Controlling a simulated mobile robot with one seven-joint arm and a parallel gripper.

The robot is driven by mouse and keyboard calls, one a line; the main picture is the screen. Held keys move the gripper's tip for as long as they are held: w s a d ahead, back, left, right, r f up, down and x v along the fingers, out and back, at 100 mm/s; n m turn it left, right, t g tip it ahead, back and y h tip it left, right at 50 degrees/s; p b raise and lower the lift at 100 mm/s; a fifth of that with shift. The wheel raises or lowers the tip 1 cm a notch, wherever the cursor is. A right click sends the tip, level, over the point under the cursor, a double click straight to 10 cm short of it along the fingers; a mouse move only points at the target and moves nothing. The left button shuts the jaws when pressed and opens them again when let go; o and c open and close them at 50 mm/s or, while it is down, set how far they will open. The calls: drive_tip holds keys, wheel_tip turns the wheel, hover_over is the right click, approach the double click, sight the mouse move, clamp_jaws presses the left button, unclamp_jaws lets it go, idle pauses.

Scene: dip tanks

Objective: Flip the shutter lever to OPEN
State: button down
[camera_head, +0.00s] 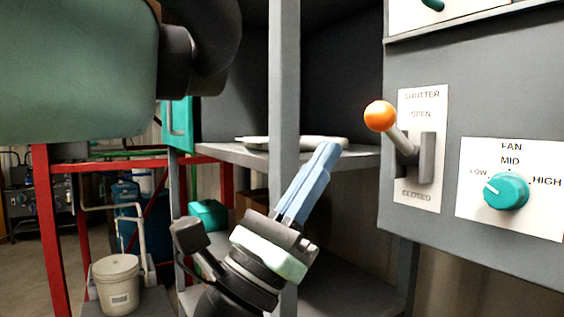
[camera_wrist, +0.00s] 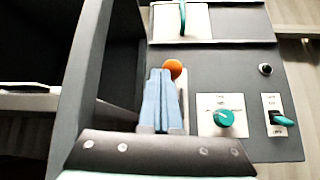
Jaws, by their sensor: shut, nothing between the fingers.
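The shutter lever (camera_head: 397,137) has a grey stem and an orange ball knob (camera_head: 380,116). It stands out from a white plate (camera_head: 420,185) marked SHUTTER, with OPEN at the top and CLOSED at the bottom. The knob sits at the height of the OPEN label and the stem slants up and toward me. My gripper (camera_head: 326,150) has blue fingers, shut and empty, left of the lever and apart from it in the head view. In the wrist view the orange knob (camera_wrist: 173,68) shows just beyond the blue fingertips (camera_wrist: 160,75), which hide most of the plate.
A teal fan knob (camera_head: 506,191) on a white plate is right of the lever. The wrist view also shows a teal switch (camera_wrist: 282,119) farther right. A grey shelf post (camera_head: 284,80) stands behind my gripper. A shelf (camera_head: 365,157) holds a pale object.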

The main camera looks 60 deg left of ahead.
drive_tip(key=s, duration=0.1)
drive_tip(key=s+r, duration=0.1)
drive_tip(key=s, duration=0.2)
drive_tip(key=shift+s+d+r, duration=0.1)
drive_tip(key=shift+s+r, duration=0.15)
drive_tip(key=shift+r, duration=0.05)
